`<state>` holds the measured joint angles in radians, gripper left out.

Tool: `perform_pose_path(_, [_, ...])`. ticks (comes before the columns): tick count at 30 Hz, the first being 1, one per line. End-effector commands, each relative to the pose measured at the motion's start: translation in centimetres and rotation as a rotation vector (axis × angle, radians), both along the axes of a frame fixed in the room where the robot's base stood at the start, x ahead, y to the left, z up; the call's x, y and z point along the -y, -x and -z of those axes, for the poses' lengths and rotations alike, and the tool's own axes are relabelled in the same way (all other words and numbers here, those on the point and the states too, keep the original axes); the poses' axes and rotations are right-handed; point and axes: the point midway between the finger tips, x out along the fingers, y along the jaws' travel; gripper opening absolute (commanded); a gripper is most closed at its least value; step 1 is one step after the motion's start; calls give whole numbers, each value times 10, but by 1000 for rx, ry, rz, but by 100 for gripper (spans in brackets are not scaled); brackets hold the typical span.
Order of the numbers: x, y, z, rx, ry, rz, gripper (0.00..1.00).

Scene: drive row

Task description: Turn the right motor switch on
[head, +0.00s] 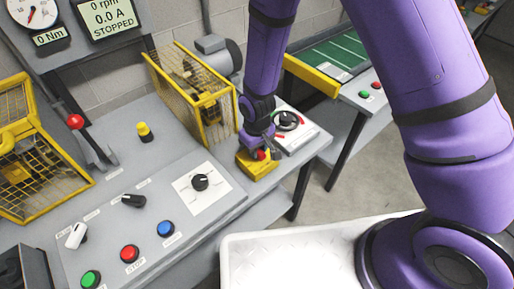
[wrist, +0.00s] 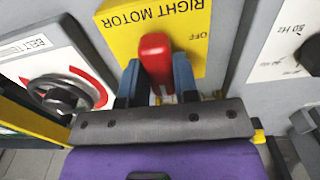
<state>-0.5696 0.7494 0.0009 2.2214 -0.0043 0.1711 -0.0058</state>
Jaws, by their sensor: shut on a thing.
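The right motor switch has a yellow plate (wrist: 190,18) marked RIGHT MOTOR, upside down in the wrist view. Its red handle (wrist: 155,52) stands between the two dark blue fingers of my gripper (wrist: 157,76), which is shut on it. The word OFF shows on the plate beside the handle; no ON mark is visible, and the lower plate is hidden by my gripper. In the head view the yellow switch box (head: 262,171) is at the bench's far right end, with my gripper (head: 259,146) over it and a bit of the red handle showing.
A belt handwheel (wrist: 62,94) on a white panel is beside the switch; it also shows in the head view (head: 287,121). A black knob (head: 200,182) sits on a white plate nearer me. A yellow mesh guard (head: 185,85) stands behind. Several buttons lie front left.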

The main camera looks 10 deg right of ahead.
Motion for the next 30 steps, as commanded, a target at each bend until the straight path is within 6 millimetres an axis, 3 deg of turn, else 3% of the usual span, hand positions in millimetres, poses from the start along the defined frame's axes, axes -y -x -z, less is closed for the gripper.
perform_pose_path(7, [0, -1, -1, 2, -1, 4, 4])
perform_pose_path(8, [0, -1, -1, 2, -1, 4, 30])
perform_pose_path(11, [0, -1, 0, 2, -1, 4, 53])
perform_pose_path(22, [0, -1, -4, 2, -1, 2, 53])
perform_pose_path(30, [-1, -2, -41, 5, -3, 2, 53])
